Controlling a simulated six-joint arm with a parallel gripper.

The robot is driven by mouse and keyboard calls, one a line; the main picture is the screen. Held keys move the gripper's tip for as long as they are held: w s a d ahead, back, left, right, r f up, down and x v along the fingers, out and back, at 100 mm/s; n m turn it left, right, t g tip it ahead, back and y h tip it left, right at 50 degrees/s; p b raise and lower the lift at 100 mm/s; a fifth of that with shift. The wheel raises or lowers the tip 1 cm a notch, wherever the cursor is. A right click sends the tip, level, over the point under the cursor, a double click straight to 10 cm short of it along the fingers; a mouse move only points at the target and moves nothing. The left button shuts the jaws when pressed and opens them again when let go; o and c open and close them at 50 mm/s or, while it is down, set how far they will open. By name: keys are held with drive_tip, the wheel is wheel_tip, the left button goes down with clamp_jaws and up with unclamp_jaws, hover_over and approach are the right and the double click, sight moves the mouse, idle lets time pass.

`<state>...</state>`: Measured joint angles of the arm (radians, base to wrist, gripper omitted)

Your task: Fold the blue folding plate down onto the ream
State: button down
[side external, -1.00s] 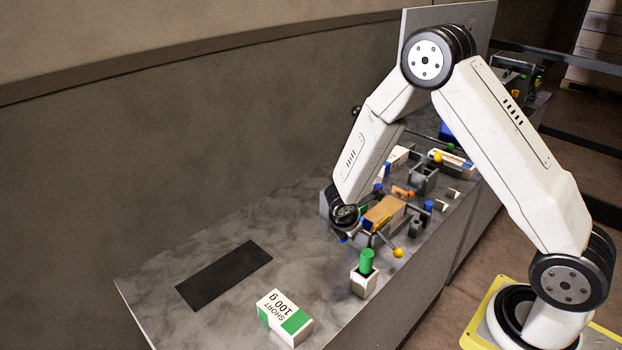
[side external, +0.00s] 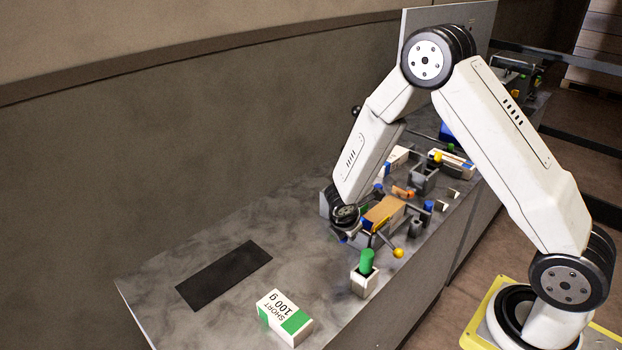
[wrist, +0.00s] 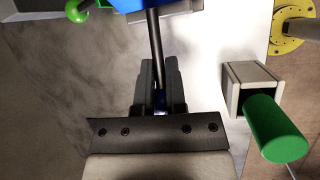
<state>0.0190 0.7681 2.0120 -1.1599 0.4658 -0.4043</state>
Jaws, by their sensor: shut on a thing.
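The blue folding plate (wrist: 140,5) shows at the top edge of the wrist view, with a dark rod running from it toward my gripper (wrist: 160,92). My fingers are shut around the rod's near end, where a small blue part shows. In the side view my gripper (side external: 345,236) is low at the left of the fixture, largely hidden by my wrist. A little blue of the plate (side external: 369,224) shows beside a tan-topped block (side external: 385,211), which may be the ream. Whether the plate touches it is hidden.
A white holder (side external: 364,283) with a green cylinder (side external: 366,261) stands close to the right of my gripper. A yellow-ball lever (side external: 398,252) juts out nearby. A green-and-white ream (side external: 285,318) and a black mat (side external: 225,275) lie on the open table at left.

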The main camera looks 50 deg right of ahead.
drive_tip(key=shift+w+a, duration=0.2)
drive_tip(key=shift+a, duration=0.05)
drive_tip(key=c, duration=0.6)
unclamp_jaws()
drive_tip(key=shift+c, duration=0.2)
drive_tip(key=shift+o, duration=1.1)
drive_tip(key=shift+s+d, duration=0.1)
drive_tip(key=shift+r, duration=0.1)
drive_tip(key=v, duration=0.7)
drive_tip(key=shift+r, duration=0.3)
drive_tip(key=shift+s, duration=0.15)
drive_tip(key=shift+c, duration=0.3)
